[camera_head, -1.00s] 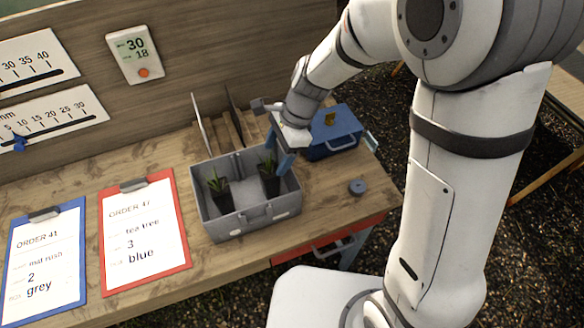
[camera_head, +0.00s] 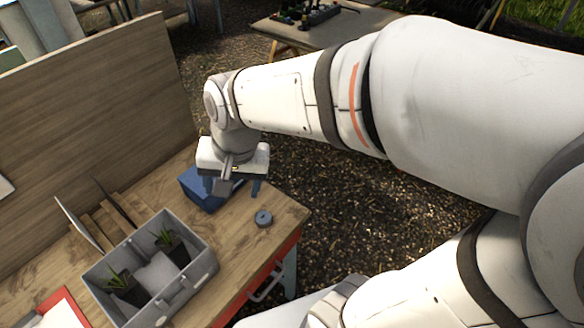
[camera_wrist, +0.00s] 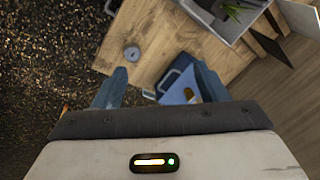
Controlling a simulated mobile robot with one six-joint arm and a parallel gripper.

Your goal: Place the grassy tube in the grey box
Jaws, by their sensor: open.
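The grey box (camera_head: 200,282) stands open on the workbench. Inside it are two dark tubes with grassy green leaves, one on the right (camera_head: 178,252) and one on the left (camera_head: 126,288), apart from each other. The wrist view shows the grey box (camera_wrist: 214,22) at the top right, with green leaves (camera_wrist: 240,12) in it. My gripper (camera_head: 231,187) is open, fingers pointing down, over the blue box end of the bench, apart from the grey box.
A blue box (camera_head: 202,192) stands below and beside my gripper, partly hidden by it. A small grey-blue disc (camera_head: 263,218) lies near the bench's right end. A wooden rack (camera_head: 95,228) with upright dividers stands behind the grey box. A red-edged order board (camera_head: 62,314) shows at lower left.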

